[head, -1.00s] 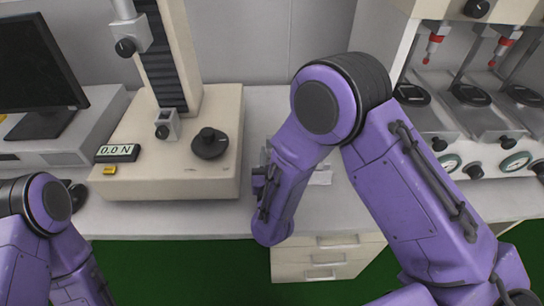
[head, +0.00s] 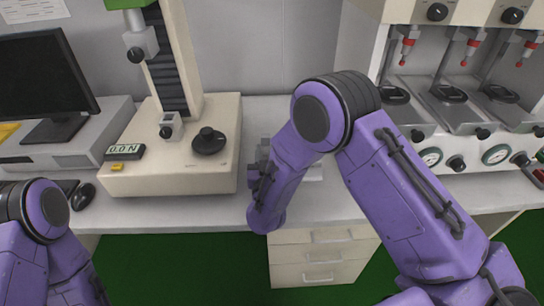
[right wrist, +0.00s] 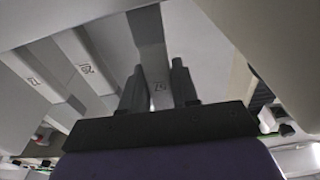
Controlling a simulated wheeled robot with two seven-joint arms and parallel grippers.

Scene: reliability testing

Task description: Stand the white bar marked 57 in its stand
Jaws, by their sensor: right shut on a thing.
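In the right wrist view my right gripper (right wrist: 157,90) has its dark fingers closed on either side of a pale bar (right wrist: 148,40) with a small printed mark that is too blurred to read. Two more pale bars or panels with marks, a left one (right wrist: 28,78) and a middle one (right wrist: 80,70), show to its left. I cannot tell which carries 57. In the head view my right wrist hides most of the right gripper and the bar. My left gripper is out of view.
A beige force tester (head: 170,180) with a column stands left of my right wrist. A monitor (head: 40,75) and a mouse (head: 83,197) are at the far left. A machine with several stations (head: 455,100) stands at the right. Some bare worktop (head: 340,205) lies between.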

